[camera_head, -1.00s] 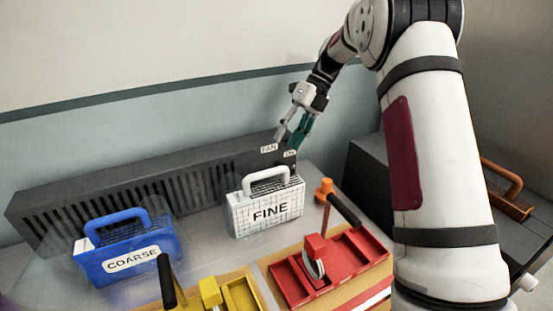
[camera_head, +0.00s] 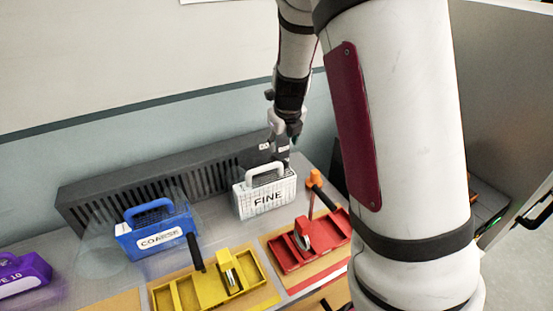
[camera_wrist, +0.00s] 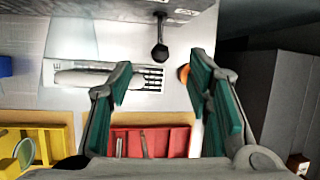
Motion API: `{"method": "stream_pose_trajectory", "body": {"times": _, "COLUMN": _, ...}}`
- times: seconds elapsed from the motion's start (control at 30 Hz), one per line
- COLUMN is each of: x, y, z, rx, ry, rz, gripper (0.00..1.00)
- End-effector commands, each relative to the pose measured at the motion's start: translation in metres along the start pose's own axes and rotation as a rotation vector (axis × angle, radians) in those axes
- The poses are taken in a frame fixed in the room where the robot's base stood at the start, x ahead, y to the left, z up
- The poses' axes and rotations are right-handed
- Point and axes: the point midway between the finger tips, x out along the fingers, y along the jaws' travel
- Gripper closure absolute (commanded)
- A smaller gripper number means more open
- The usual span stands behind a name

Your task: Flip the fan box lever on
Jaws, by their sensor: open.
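The fan box (camera_head: 140,187) is a long dark grey vented box against the back wall. My gripper (camera_head: 283,148) is at its right end and hides part of that end. In the wrist view, a black lever with a round knob (camera_wrist: 159,52) sticks out from the fan box's front edge at the top. The knob lies between and a little beyond the open teal fingertips of my gripper (camera_wrist: 160,72), apart from both. The fingers hold nothing. Small white labels (camera_wrist: 187,12) show beside the lever, too blurred to read there.
A white FINE filter box (camera_head: 265,200) stands in front of the fan box, below my gripper; its handle shows in the wrist view. A blue COARSE box (camera_head: 158,252) is to its left. Yellow (camera_head: 243,285) and red (camera_head: 287,262) trays are nearer. An orange-topped post (camera_head: 314,178) stands right.

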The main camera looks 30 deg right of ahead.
Motion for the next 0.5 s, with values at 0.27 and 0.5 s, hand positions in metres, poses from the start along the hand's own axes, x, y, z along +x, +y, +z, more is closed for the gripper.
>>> {"method": "stream_pose_trajectory", "body": {"times": 0.27, "x": 0.053, "y": -0.001, "z": -0.001, "rx": 0.004, "ry": 0.004, "rz": 0.002, "gripper": 0.54}}
{"method": "stream_pose_trajectory", "body": {"times": 0.5, "x": 0.097, "y": 0.000, "z": -0.001, "rx": 0.003, "ry": 0.005, "rz": 0.003, "gripper": 0.54}}
